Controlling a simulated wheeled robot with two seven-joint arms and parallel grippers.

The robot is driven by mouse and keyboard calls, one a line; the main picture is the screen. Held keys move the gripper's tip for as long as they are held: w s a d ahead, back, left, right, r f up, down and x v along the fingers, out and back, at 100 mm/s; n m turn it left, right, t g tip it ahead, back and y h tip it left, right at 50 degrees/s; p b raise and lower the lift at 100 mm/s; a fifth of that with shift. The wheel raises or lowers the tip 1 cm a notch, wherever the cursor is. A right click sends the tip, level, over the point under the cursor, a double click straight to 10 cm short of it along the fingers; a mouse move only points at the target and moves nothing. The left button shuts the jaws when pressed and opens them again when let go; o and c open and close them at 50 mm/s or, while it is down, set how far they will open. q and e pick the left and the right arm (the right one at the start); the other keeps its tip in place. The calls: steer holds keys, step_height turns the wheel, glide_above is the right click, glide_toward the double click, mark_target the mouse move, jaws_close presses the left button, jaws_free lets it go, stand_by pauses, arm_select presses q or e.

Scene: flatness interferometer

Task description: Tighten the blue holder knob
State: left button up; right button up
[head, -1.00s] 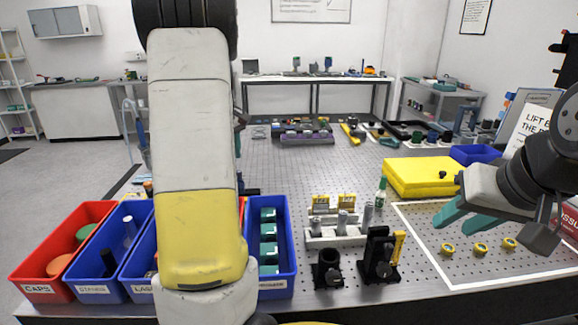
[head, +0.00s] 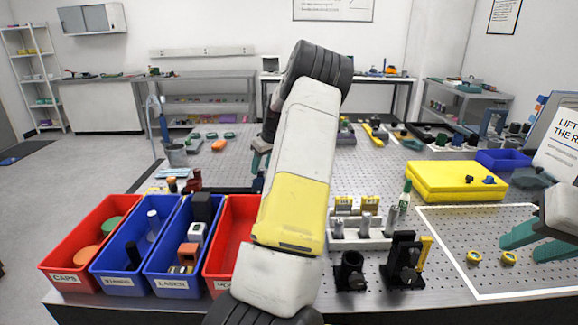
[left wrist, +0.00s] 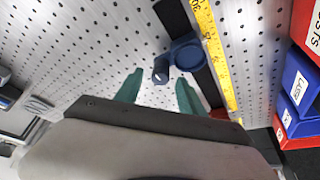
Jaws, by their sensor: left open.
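In the left wrist view, a round dark-blue holder (left wrist: 187,53) sits on a black rail. A small blue knob (left wrist: 161,73) projects at its left side. My left gripper (left wrist: 160,93) is open, its teal fingertips on either side of and just short of the knob, with nothing visibly held. In the head view, my left arm mostly hides this gripper; a bit of teal (head: 258,163) shows left of the forearm. My right gripper (head: 538,242) is at the right edge over the white-outlined area, its teal fingers apart and empty.
A yellow ruler strip (left wrist: 212,52) runs beside the rail. Red and blue bins (head: 82,243) line the front left. Black holders (head: 350,272) and a white rack (head: 358,238) stand at front centre. A yellow block (head: 452,182) with small knobs lies at right.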

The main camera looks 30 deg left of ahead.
arm_select(q)
steer(key=shift+a+f, duration=0.15)
steer(key=shift+f, duration=0.2)
jaws_close()
